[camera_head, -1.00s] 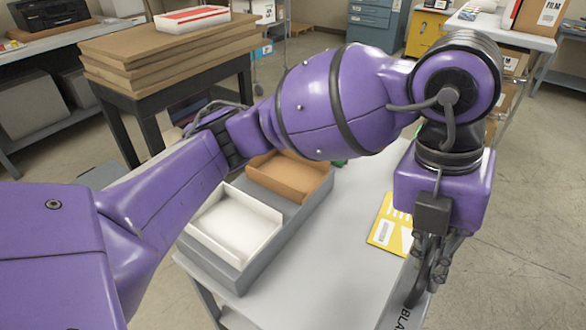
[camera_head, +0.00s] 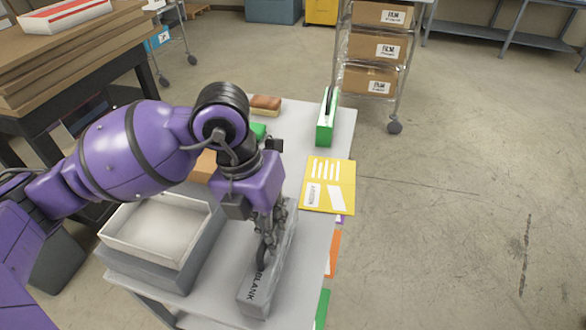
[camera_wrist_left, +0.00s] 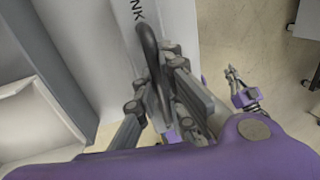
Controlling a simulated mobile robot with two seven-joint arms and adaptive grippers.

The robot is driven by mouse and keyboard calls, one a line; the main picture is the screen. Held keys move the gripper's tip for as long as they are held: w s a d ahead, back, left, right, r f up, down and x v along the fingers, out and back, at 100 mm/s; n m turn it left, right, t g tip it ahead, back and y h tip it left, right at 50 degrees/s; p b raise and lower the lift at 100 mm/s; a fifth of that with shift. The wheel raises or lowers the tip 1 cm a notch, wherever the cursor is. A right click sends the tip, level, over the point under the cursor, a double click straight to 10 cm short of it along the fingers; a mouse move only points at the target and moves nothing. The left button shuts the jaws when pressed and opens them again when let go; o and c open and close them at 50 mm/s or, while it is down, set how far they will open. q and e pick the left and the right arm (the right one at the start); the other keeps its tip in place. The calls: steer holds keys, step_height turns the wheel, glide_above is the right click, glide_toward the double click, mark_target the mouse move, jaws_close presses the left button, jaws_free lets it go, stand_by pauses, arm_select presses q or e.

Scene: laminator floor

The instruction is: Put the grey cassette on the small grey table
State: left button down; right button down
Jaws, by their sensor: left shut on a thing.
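The grey cassette (camera_head: 254,294) is a long narrow box with "BLANK" on it and a dark loop handle. It is over the right front part of the light grey table (camera_head: 318,232); I cannot tell whether it touches the top. My left gripper (camera_head: 268,245) is above the cassette, shut on its handle. The wrist view shows the fingers (camera_wrist_left: 165,95) around the handle and part of the cassette (camera_wrist_left: 178,22). Another gripper of mine, the right one (camera_wrist_left: 234,78), shows small in the wrist view; its jaw state is unclear.
A grey bin with a white open tray (camera_head: 150,232) stands left of the cassette. A yellow folder (camera_head: 329,185), a green upright holder (camera_head: 326,120) and a brown brush-like block (camera_head: 265,103) are farther back. A wheeled rack with film boxes (camera_head: 376,48) stands behind. Floor at the right is clear.

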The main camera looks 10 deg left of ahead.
arm_select(q)
steer(key=shift+f, duration=0.6)
steer(key=shift+f, duration=0.15)
steer(key=c, duration=1.8)
jaws_free()
steer(key=shift+c, duration=0.2)
steer(key=v, duration=1.2)
steer(key=shift+p, duration=0.3)
